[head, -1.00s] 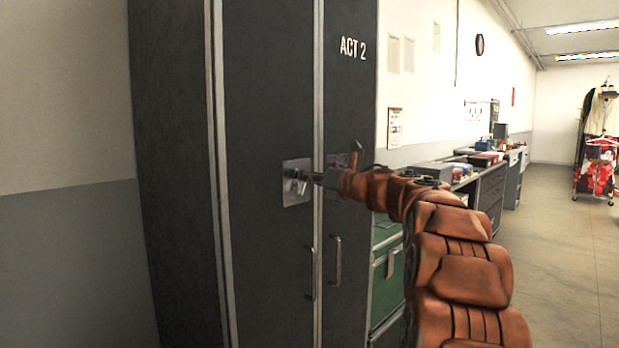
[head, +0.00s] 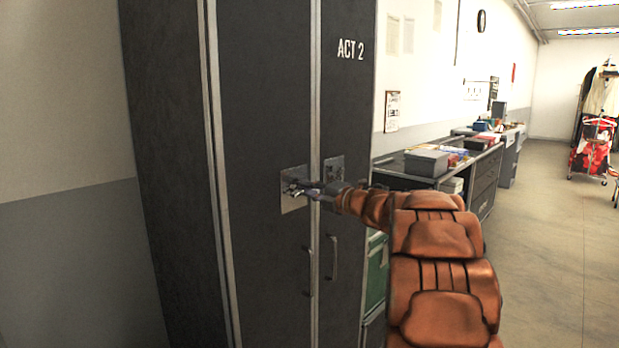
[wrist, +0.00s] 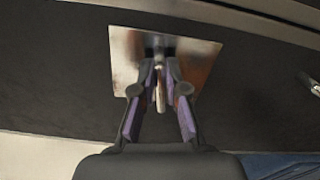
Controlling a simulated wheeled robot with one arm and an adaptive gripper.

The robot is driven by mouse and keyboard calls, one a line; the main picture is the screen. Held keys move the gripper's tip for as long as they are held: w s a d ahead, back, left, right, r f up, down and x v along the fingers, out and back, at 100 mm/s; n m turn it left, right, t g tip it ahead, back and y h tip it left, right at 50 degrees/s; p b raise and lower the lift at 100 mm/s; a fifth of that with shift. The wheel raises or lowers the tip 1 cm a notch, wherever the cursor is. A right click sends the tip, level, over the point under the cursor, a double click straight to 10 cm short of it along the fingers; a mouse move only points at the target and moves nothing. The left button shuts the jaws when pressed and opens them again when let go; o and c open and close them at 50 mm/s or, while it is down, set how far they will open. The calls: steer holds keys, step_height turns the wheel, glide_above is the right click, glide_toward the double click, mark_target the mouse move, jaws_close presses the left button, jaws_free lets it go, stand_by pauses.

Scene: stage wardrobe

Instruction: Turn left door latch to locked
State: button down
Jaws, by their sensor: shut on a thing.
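The left door (head: 262,110) of the dark wardrobe carries a square metal latch plate (head: 288,203). My gripper (head: 305,190) is at this plate, reaching in from the right. In the wrist view the plate (wrist: 125,62) lies in front of my gripper (wrist: 161,78), whose two purple-padded fingers are closed in on the small metal latch handle (wrist: 160,97). The fingers hide part of the handle, and I cannot tell its exact turn angle. The left door is flush with its neighbour.
The right door (head: 347,110), marked ACT 2, has its own latch plate (head: 336,163), partly behind my arm. Below are two vertical pull handles (head: 333,258). A workbench (head: 487,180) with boxes stands along the wall. The floor (head: 545,260) at right is open.

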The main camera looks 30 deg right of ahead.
steer(key=shift+a+f+m+p, duration=0.15)
steer(key=shift+m+p, duration=0.9)
steer(key=shift+m, duration=0.05)
steer(key=c, duration=1.2)
jaws_free()
steer(key=shift+w+f, duration=0.1)
steer(key=v, duration=1.2)
